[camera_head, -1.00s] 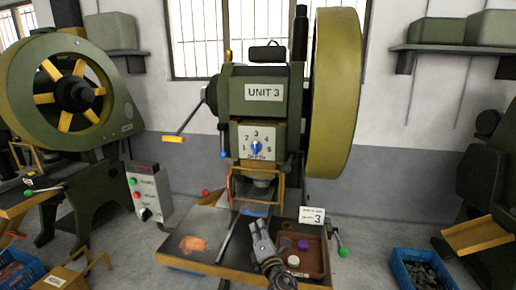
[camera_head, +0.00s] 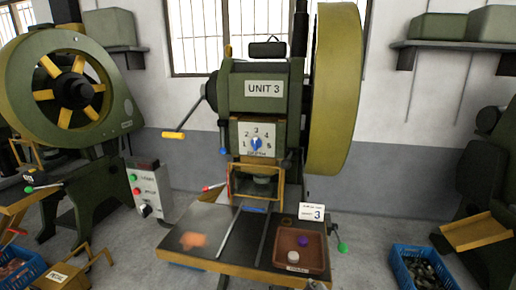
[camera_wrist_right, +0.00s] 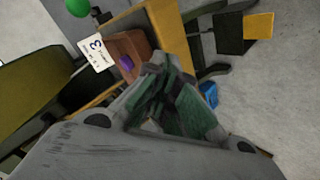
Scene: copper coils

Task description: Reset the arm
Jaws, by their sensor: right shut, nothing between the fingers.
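My right gripper (camera_wrist_right: 158,64) is shut and empty in the right wrist view, its fingertips together. In that view the brown tray (camera_wrist_right: 128,43) with a purple piece (camera_wrist_right: 126,62) lies beyond the fingertips. My left gripper is not in view. The press marked UNIT 3 (camera_head: 265,90) stands in the middle, behind its work table (camera_head: 225,262).
The brown tray (camera_head: 281,262) on the table's right holds a purple piece (camera_head: 303,241) and a white piece (camera_head: 292,254). A blurred copper-coloured patch (camera_head: 192,240) lies at the table's left. A card marked 3 (camera_head: 311,212) stands behind the tray. A blue crate (camera_head: 400,268) sits at the right.

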